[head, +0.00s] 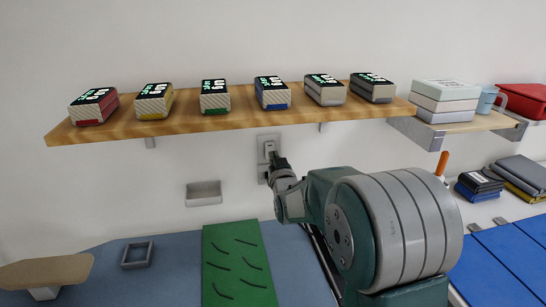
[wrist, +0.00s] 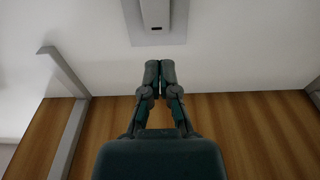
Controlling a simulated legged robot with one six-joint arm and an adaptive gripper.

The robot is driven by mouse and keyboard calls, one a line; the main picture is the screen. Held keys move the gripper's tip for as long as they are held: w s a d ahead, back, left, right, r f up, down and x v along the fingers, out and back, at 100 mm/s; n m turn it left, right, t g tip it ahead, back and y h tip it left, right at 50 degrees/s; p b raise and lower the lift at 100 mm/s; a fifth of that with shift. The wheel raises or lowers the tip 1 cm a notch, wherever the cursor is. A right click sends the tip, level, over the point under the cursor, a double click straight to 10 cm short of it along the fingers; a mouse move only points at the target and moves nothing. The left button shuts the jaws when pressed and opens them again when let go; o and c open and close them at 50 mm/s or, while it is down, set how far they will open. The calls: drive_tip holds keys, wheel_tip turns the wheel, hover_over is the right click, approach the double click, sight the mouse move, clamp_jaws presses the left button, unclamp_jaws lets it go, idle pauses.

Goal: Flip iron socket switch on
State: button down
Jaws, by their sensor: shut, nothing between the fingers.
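The iron socket switch is a grey plate (head: 268,139) on the white wall, just under the wooden shelf. In the wrist view the plate (wrist: 142,36) is at the top edge with a raised pale block (wrist: 163,14) on it, cut off by the frame. My gripper (head: 275,158) is in front of the plate and hides part of it. In the wrist view my gripper's fingertips (wrist: 160,66) are together and empty, just below the plate's edge in the picture. I cannot tell whether they touch the wall or plate. The switch's on or off position cannot be made out.
A wooden shelf (head: 230,124) with several small boxes runs above the plate; it shows at the bottom of the wrist view (wrist: 255,135). A grey bracket (wrist: 66,72) is at the left there. A small grey wall tray (head: 204,194) and a green mat (head: 237,265) are lower.

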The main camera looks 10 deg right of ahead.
drive_tip(key=s+r, duration=0.1)
drive_tip(key=s, duration=0.7)
drive_tip(key=shift+s, duration=0.2)
drive_tip(key=s+f+g, duration=0.2)
drive_tip(key=s+g, duration=0.4)
drive_tip(key=s, duration=1)
drive_tip(key=s+f+g, duration=0.2)
drive_tip(key=s+g, duration=0.5)
drive_tip(key=s, duration=0.9)
drive_tip(key=shift+f+g, duration=0.25)
drive_tip(key=shift+g, duration=0.05)
drive_tip(key=shift+d, duration=0.2)
